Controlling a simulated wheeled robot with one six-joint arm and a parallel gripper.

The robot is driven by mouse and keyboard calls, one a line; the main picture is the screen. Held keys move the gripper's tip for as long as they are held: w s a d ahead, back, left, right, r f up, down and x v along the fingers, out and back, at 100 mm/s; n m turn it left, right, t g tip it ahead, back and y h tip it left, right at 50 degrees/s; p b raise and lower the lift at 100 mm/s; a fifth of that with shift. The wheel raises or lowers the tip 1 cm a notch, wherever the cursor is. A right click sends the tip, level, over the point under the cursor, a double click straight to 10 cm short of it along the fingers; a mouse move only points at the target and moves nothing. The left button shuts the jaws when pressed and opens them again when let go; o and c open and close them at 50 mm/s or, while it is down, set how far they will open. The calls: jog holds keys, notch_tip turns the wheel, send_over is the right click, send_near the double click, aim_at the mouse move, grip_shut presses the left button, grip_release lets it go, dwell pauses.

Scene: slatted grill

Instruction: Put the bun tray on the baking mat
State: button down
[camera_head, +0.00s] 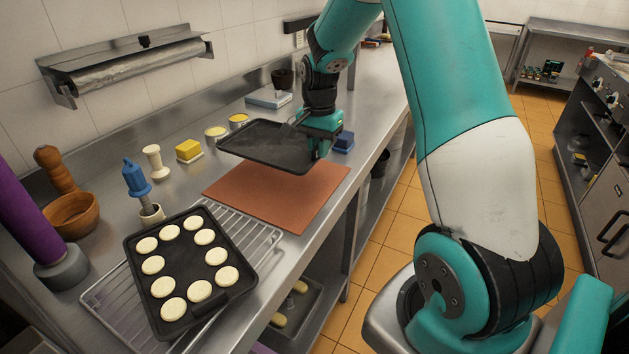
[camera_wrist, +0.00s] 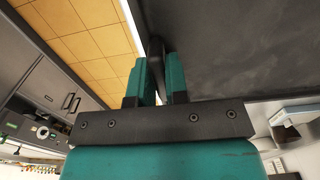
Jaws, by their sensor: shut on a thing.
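A black tray (camera_head: 177,257) with several pale round buns sits on the wire rack at the lower left of the head view. The baking mat (camera_head: 285,197) is a flat reddish-brown sheet on the steel counter, right of the rack. My gripper (camera_head: 318,135) is shut on a different dark tray (camera_head: 268,146), which looks empty. It holds this tray by its right edge, over the far part of the mat and apparently above the counter. In the wrist view, the fingers (camera_wrist: 158,78) close on a dark handle and the tray's dark surface (camera_wrist: 240,45) fills the upper right.
The wire rack (camera_head: 103,297) lies under the bun tray. A wooden bowl (camera_head: 70,215), a blue-topped brush or bottle (camera_head: 135,178), a yellow block (camera_head: 188,149) and a small blue block (camera_head: 344,141) stand on the counter. The mat's near part is bare. The counter's front edge drops to the floor.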

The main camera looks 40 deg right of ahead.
aim_at(319, 193)
notch_tip(319, 193, down, 11)
jog(key=shift+r+p, duration=0.1)
jog(key=shift+p, duration=0.6)
jog(key=c, duration=1.1)
grip_release()
notch_tip(319, 193, up, 11)
jog(key=shift+r+b, duration=0.15)
jog(key=shift+b, duration=1.05)
jog(key=s+a+r+n+y, duration=0.1)
jog(key=s+a+r+n, duration=0.35)
jog(key=a, duration=0.45)
jog(key=s+a+r+n+y, duration=0.1)
jog(key=s+a+r+n, duration=0.2)
jog(key=s+a+n, duration=0.4)
jog(key=s+a+r+n+y, duration=0.1)
jog(key=s+a+r+n, duration=0.25)
jog(key=a, duration=0.65)
jog(key=s+a+n, duration=0.1)
jog(key=s+n, duration=0.1)
jog(key=s, duration=0.1)
jog(key=s+a+n, duration=0.2)
jog(key=s, duration=0.1)
jog(key=s+a+n+y, duration=0.1)
jog(key=s+n, duration=0.1)
jog(key=s, duration=0.1)
jog(key=shift+s+a+r, duration=0.25)
jog(key=shift+s+a, duration=0.05)
